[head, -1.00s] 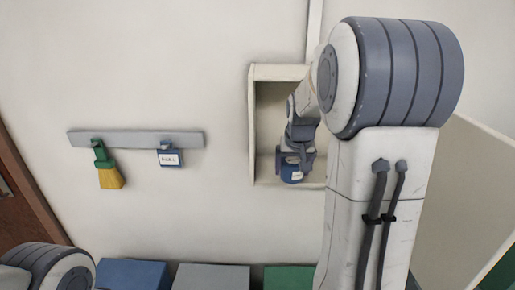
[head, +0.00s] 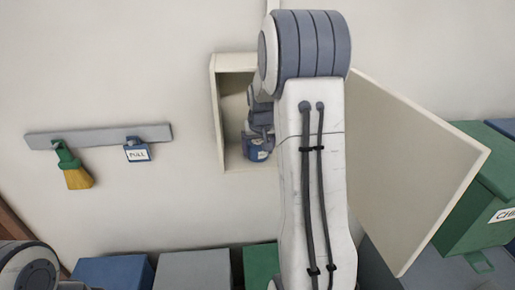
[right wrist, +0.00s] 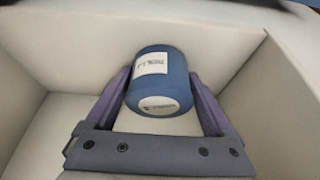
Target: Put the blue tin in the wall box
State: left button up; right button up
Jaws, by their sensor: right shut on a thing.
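The wall box (head: 215,110) is an open cream box on the wall, with its door (head: 405,150) swung out to the right. My right gripper (head: 259,138) reaches into it and is shut on the blue tin (head: 257,154), low in the box. In the right wrist view the tin (right wrist: 162,88), with a white label, sits between the two purple-grey fingers of the gripper (right wrist: 160,90), cream walls around it. I cannot tell whether the tin touches the box floor. My arm hides the box's right part. My left gripper is out of view.
A grey wall rail (head: 98,136) holds a green-handled yellow brush (head: 74,172) and a blue labelled tag (head: 137,151). Blue (head: 112,272), grey (head: 193,270) and green (head: 260,264) bins line the bottom. A green bin (head: 480,205) stands right, beyond the door edge.

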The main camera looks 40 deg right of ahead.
jog(key=o, duration=1.2)
jog(key=shift+c, duration=0.2)
jog(key=shift+r, duration=0.1)
jog(key=shift+r, duration=0.2)
jog(key=b+v, duration=0.3)
jog(key=v, duration=0.8)
jog(key=a+f+n+y, duration=0.2)
jog(key=a+n, duration=0.1)
jog(key=a, duration=1)
jog(key=s+a+f+n+g+y, duration=0.1)
jog(key=s+a+f+n, duration=0.15)
jog(key=a, duration=0.45)
jog(key=s+a+f+n, duration=0.1)
jog(key=s+a+n, duration=0.1)
jog(key=s+a, duration=0.3)
jog(key=s+a+f+n+g, duration=0.1)
jog(key=s+a+f+n, duration=0.2)
jog(key=s+a, duration=0.2)
jog(key=s+a+f+n+g, duration=0.2)
jog(key=s+a, duration=0.3)
jog(key=s, duration=0.6)
jog(key=shift+s+a+f+n, duration=0.4)
jog(key=shift+f+n, duration=0.25)
jog(key=shift+f, duration=0.25)
